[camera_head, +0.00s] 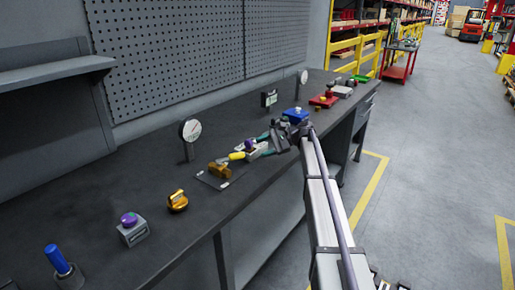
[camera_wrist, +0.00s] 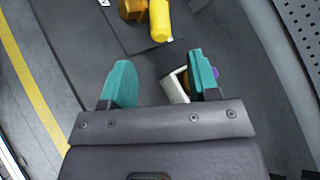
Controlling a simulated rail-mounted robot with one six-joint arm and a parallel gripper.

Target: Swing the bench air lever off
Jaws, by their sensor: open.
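A brass valve (camera_head: 219,170) with a yellow lever handle (camera_head: 237,156) sits on a dark plate on the bench. The handle points right, toward my gripper (camera_head: 268,138). In the wrist view the yellow handle (camera_wrist: 160,20) and part of the brass valve (camera_wrist: 132,9) show at the top edge, beyond my fingertips. My gripper (camera_wrist: 160,78) has its teal fingers spread wide apart, with nothing held. The handle is apart from both fingers. Most of the valve is cut off in the wrist view.
A pale box (camera_head: 256,152) with a purple knob is close beside my gripper; in the wrist view the box (camera_wrist: 176,86) shows near the right finger. A gauge (camera_head: 189,131) stands behind the valve. An orange knob (camera_head: 177,201) and another purple-knobbed box (camera_head: 133,231) are nearer.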

